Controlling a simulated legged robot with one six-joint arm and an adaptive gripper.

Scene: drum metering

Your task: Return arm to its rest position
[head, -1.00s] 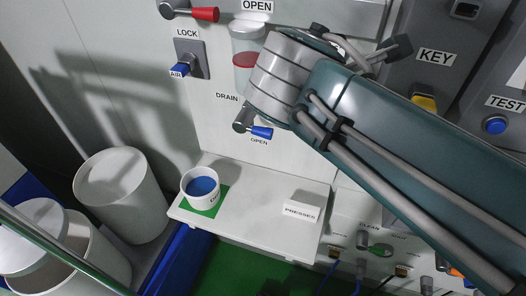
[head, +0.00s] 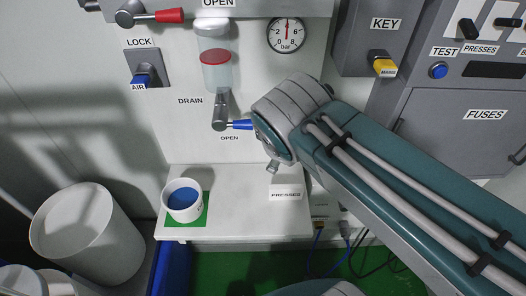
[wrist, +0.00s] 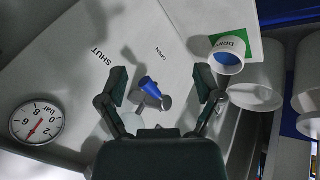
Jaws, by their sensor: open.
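My arm reaches in from the right in the head view, its end before the white panel just right of the blue drain lever (head: 238,125). My gripper (wrist: 163,85) shows in the wrist view with its two dark fingers spread apart and nothing between them touching. The blue lever (wrist: 150,88) appears between the fingers, beyond them, by the OPEN label. The clear drain bowl with a red band (head: 215,70) hangs above the lever.
A white cup with blue contents (head: 183,199) stands on a green square on the white shelf (head: 240,218). White drums (head: 88,235) stand at left. A gauge (head: 287,35), yellow key (head: 383,65) and red lever (head: 168,16) are on the panel.

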